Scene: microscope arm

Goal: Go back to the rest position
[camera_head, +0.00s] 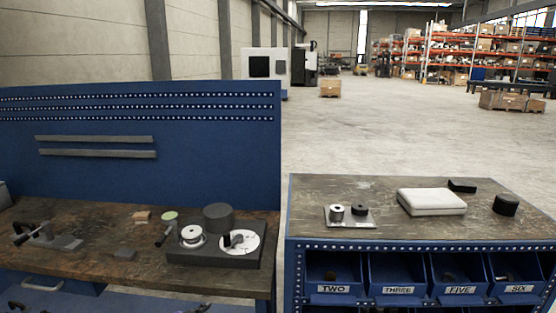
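Neither of my grippers can be made out in the head view. The task names no object. The workbench (90,212) at the left has a worn brown top and a blue perforated back panel (200,150). On its right part lies a dark fixture plate (215,258) carrying a silver round part (191,236), a white disc (240,243) and a dark cylinder (219,217). A second bench (305,200) at the right bears a small metal plate (348,224) with two round parts, and a white case (431,201).
A clamp-like tool (45,236) stands at the left bench's left end. Black pieces (506,205) lie at the right bench's right side. Labelled blue bins (334,289) sit under that bench's top. Small dark items at the bottom edge are cut off. Open floor (370,130) lies behind.

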